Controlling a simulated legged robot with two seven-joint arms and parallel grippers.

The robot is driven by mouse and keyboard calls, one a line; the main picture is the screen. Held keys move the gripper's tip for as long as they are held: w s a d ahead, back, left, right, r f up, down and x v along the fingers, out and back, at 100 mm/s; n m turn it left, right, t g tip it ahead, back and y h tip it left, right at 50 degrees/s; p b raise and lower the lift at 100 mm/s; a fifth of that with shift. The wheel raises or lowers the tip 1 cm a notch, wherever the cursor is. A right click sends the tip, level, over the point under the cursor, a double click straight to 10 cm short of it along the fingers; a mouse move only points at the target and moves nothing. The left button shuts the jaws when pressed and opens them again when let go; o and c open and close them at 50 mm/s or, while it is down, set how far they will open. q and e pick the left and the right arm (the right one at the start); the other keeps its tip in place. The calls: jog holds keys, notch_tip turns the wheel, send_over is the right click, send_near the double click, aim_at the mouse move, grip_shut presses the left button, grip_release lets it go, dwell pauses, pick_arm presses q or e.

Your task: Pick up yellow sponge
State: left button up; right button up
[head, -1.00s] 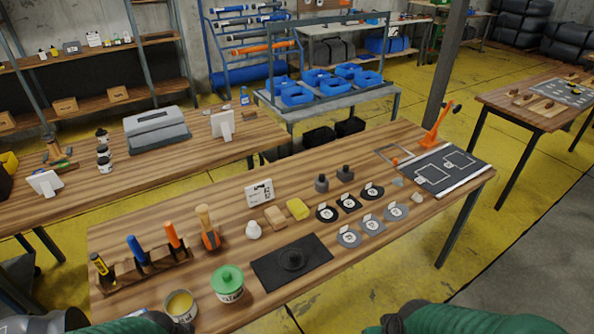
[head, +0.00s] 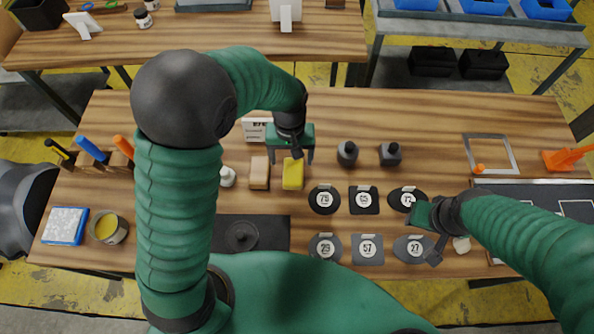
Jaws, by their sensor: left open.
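The yellow sponge (head: 293,174) lies on the wooden workbench, just right of a tan block (head: 260,173). My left gripper (head: 291,160) reaches over the bench from the left and points down at the sponge's far end. Its fingers are apart, one to each side of the sponge, and hold nothing that I can see. The sponge looks flat on the bench; its far end is partly covered by the gripper. My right gripper (head: 425,238) is over the right part of the bench, near the round and square numbered pads; its jaw opening is unclear.
A white bulb-like piece (head: 227,176) stands left of the tan block, and a small sign (head: 256,130) behind it. Two dark weights (head: 347,153) stand to the right. A black mat (head: 270,232) lies in front. Bare wood lies behind the weights.

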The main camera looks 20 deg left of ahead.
aim_at(293, 171)
pick_arm(q)
jog(key=shift+s+a+f, duration=0.1)
jog(key=shift+s+f, duration=0.1)
jog(key=shift+f, duration=0.2)
jog(key=f, duration=0.4)
jog(key=shift+s+d+f, duration=0.35)
jog(key=shift+s+d, duration=0.05)
jog(key=shift+w+d+f, duration=0.1)
jog(key=shift+w+d, duration=0.05)
jog(key=shift+d, duration=0.25)
jog(key=shift+c, duration=0.6)
jog(key=shift+a, duration=0.4)
jog(key=c, duration=1.2)
jog(key=shift+d, duration=0.1)
jog(key=shift+c, duration=0.5)
notch_tip(293, 171, up, 10)
jog(key=shift+r+p, duration=0.15)
jog(key=shift+p, duration=0.15)
